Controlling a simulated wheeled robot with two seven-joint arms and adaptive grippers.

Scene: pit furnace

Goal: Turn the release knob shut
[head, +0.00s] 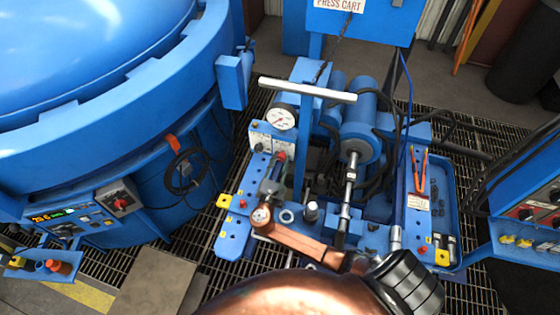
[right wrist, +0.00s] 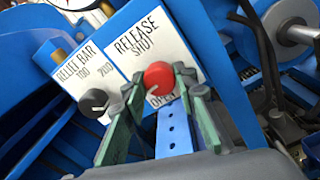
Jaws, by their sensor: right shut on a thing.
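The knob's pointer direction cannot be read clearly. My left gripper is not in view.
A black relief knob (right wrist: 95,102) sits left of the release knob, close to my finger. A pressure gauge (head: 281,118) is above the panel. A pump cylinder (head: 360,130) and a white-grey bar (head: 308,89) are nearby. The blue furnace (head: 100,130) stands at left.

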